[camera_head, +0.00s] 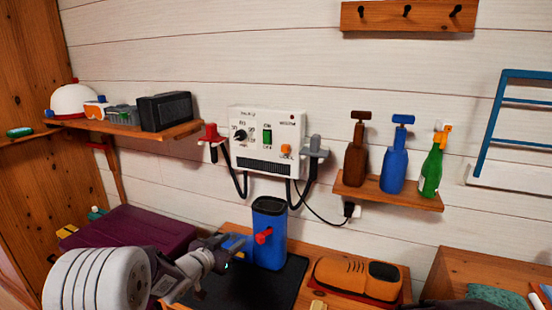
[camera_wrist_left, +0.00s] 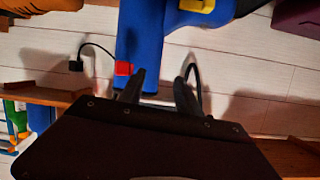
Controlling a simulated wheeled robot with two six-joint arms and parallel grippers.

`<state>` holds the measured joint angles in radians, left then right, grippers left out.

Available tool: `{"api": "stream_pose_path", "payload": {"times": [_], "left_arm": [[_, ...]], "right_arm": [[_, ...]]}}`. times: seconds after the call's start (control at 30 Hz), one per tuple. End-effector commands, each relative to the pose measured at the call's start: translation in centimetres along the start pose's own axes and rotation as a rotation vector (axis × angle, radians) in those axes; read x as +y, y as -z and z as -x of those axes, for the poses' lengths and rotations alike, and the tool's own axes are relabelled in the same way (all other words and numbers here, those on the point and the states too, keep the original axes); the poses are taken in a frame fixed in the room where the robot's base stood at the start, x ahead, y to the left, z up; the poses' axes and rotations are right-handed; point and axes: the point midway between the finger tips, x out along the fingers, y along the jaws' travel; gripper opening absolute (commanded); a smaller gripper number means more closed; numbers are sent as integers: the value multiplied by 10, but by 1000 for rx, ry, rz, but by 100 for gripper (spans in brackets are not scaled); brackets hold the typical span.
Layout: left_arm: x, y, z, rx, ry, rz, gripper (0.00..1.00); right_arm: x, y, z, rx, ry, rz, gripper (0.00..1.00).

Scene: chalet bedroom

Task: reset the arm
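My left arm enters from the lower left of the head view. Its gripper (camera_head: 226,256) is just left of a blue upright device (camera_head: 270,225) with a red knob (camera_head: 263,236). In the left wrist view, the two dark fingers (camera_wrist_left: 158,92) stand apart with nothing visible between them. The blue device (camera_wrist_left: 140,35) and its red knob (camera_wrist_left: 123,68) appear beyond the fingers; whether they touch cannot be told. My right gripper is not in view.
A white control box (camera_head: 266,140) with cables hangs on the wall. A wooden shelf (camera_head: 385,195) holds bottles; another (camera_head: 150,128) holds a black box. An orange case (camera_head: 356,276) lies right of the dark mat (camera_head: 292,284). A purple case (camera_head: 130,232) sits at left.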

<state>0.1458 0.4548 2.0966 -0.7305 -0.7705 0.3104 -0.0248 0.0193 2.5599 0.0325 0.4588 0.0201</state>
Motion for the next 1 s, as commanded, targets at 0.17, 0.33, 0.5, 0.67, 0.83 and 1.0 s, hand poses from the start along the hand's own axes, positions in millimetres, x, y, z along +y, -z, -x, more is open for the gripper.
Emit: {"api": "stream_pose_path", "payload": {"times": [0.17,0.33,0.5,0.67,0.83,1.0], "left_arm": [[27,-53,80,-360,187,138,40],[54,-132,154,-706,244,280,40],[88,-191,217,-1007,232,397,40],[102,-163,259,-1153,188,412,40],[96,-109,277,-1151,189,412,40],[92,-62,292,-1151,190,411,40]], "right_arm": [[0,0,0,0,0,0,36],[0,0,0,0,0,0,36],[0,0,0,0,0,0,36],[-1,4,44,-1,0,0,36],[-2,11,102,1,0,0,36],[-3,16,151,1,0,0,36]]}}
